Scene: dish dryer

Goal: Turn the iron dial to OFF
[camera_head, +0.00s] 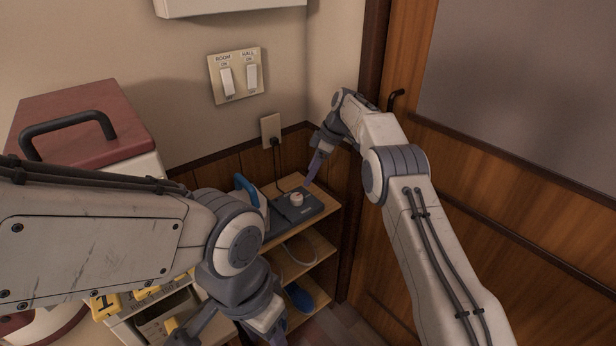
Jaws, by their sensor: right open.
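The iron dial (296,199) is a small, pale round knob on a dark grey base (317,209) on top of a wooden shelf. Its markings are too small to read. The iron (247,188), with a blue handle, stands just left of the dial and is partly hidden by my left arm. My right gripper (309,182) points down just above and behind the dial, seemingly apart from it. It is open and empty, seen nearly edge-on. My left gripper (215,335) is low at the bottom edge, partly cut off, away from the dial; its opening is unclear.
A wall outlet (271,129) with a black plug and cord is behind the shelf (322,185). ROOM and HALL switches (237,75) are above. A red-lidded box (80,120) stands left. A wooden door (540,210) is close on the right. A blue item (300,297) lies on a lower shelf.

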